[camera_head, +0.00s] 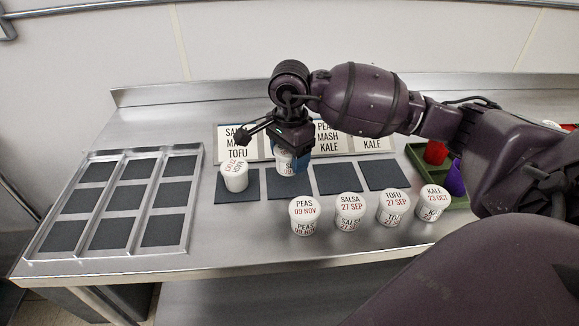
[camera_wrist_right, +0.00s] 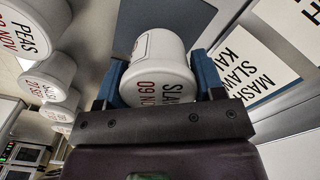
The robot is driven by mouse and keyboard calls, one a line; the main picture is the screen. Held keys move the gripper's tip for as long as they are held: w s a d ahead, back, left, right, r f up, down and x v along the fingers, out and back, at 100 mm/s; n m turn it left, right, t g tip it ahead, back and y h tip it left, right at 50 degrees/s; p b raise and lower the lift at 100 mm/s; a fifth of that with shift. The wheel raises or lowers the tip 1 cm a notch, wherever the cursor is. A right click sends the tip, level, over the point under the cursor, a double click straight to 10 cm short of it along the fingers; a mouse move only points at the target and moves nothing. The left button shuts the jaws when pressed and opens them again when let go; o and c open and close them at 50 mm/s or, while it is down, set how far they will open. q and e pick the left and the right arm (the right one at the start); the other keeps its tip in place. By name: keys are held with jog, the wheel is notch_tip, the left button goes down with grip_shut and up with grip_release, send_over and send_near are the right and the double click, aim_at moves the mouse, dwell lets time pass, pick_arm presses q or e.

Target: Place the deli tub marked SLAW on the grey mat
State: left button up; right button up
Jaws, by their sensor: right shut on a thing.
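The white deli tub marked SLAW 09 NOV (camera_wrist_right: 163,62) sits between the blue fingers of my right gripper (camera_wrist_right: 168,82), which is shut on it. In the head view the tub (camera_head: 284,166) is partly hidden by my right gripper (camera_head: 291,155). It is at the second dark grey mat (camera_head: 288,186) from the left in the counter row; I cannot tell whether it touches the mat. A tub marked MASH (camera_head: 234,178) stands on the first mat (camera_head: 238,196). My left gripper is not in view.
Tubs marked PEAS (camera_head: 305,216), SALSA (camera_head: 350,211), TOFU (camera_head: 393,207) and KALE (camera_head: 431,203) stand in front of the mats. The third mat (camera_head: 336,179) and fourth mat (camera_head: 384,176) are bare. Label cards (camera_head: 372,143) stand behind. A divided metal tray (camera_head: 110,255) is left; a green crate (camera_head: 414,156) is right.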

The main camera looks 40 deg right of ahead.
aim_at(290, 168)
notch_tip(290, 168, down, 4)
jog(key=shift+r, duration=0.25)
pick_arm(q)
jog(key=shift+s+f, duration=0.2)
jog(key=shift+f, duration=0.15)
pick_arm(e)
jog(key=shift+f, duration=0.2)
jog(key=o, duration=0.9)
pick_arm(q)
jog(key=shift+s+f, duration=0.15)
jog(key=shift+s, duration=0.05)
pick_arm(e)
jog(key=shift+o, duration=0.3)
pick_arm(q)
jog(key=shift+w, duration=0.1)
